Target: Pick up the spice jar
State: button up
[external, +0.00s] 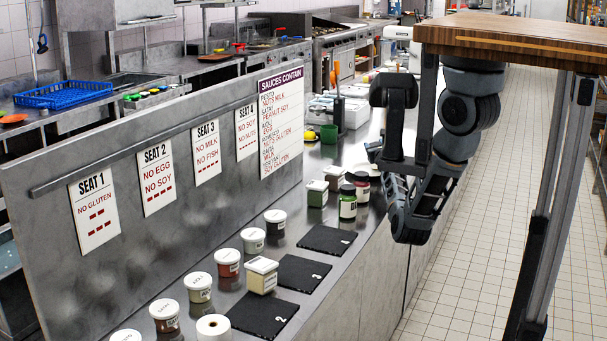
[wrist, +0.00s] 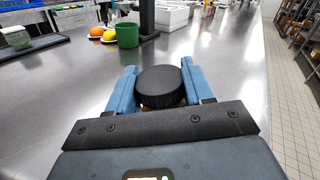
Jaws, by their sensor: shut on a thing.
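A jar with a round, black, ridged lid (wrist: 161,86), which looks like the spice jar, sits between the two blue fingers of my gripper (wrist: 154,88) in the wrist view. The fingers are shut on it, one on each side. Its body is mostly hidden below the lid, with only a light brownish strip showing. In the external view my gripper (external: 375,150) is over the far part of the counter, and I cannot make out the held jar there. Whether the jar touches the counter I cannot tell.
Black numbered mats (external: 327,239) lie nearer. A green cup (wrist: 128,35) and an orange fruit (wrist: 96,32) are ahead.

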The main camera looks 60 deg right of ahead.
jog(key=shift+r, duration=0.55)
notch_tip(320, 180, up, 2)
jog(key=shift+w+r, duration=0.1)
jog(key=shift+r, duration=0.1)
jog(key=s+d+r+t+y+b, duration=0.2)
jog(key=s+d+r+b, duration=0.25)
jog(key=s+r, duration=0.4)
jog(key=w+a+f+t+y, duration=0.1)
jog(key=w+a+f, duration=0.1)
jog(key=w, duration=0.1)
jog(key=w+a+f+n+t+y+b, duration=0.1)
jog(key=w+a+f, duration=0.1)
jog(key=w+f, duration=0.1)
jog(key=w+a+f+n+t+y+b, duration=0.1)
jog(key=w+a+f, duration=0.1)
jog(key=w+f, duration=0.1)
jog(key=shift+w+a+y, duration=0.1)
jog(key=shift+w+y, duration=0.15)
jog(key=shift+y, duration=0.05)
jog(key=shift+w+f+b, duration=0.1)
jog(key=shift+f+b, duration=0.3)
jog(key=shift+f, duration=1.65)
jog(key=shift+f, duration=0.15)
